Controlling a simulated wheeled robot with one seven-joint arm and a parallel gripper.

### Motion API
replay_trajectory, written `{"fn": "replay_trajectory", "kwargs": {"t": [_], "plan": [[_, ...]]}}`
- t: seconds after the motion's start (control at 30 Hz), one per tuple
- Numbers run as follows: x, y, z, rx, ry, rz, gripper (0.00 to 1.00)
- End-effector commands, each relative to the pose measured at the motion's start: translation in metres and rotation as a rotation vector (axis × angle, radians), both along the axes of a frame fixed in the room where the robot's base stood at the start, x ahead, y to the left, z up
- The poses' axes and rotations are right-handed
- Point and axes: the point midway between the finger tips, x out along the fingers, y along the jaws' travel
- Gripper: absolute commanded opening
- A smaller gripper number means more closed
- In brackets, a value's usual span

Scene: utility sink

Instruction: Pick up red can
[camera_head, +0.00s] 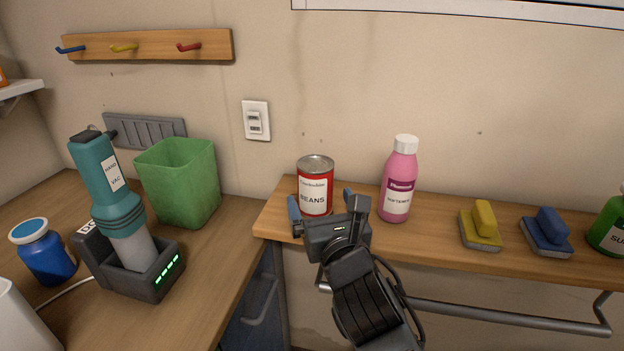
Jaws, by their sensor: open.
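The red can (316,182) has a white label reading BEANS and a metal top. It stands upright near the left end of the wooden shelf (441,255). My gripper (321,203) is in front of the can, at about the height of its lower part. Its fingers are open, with the left finger at the can's lower left and the right finger at its lower right. The can shows between the fingers. Whether either finger touches it I cannot tell. The can's base is partly hidden by my gripper.
A pink bottle (399,181) stands right of the can. A metal rail (480,313) runs below the shelf. The left counter holds a hand vacuum (108,184), green bin (180,182) and blue jar (45,254).

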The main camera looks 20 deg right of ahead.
Motion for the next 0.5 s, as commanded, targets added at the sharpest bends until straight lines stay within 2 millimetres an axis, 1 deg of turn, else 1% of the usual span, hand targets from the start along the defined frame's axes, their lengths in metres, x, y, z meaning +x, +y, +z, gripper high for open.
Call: {"fn": "replay_trajectory", "kwargs": {"t": [0.33,0.5], "plan": [[0.036,-0.006,-0.002,-0.003,-0.001,0.0,1.0],[0.06,-0.011,-0.005,-0.003,0.0,0.0,1.0]]}}
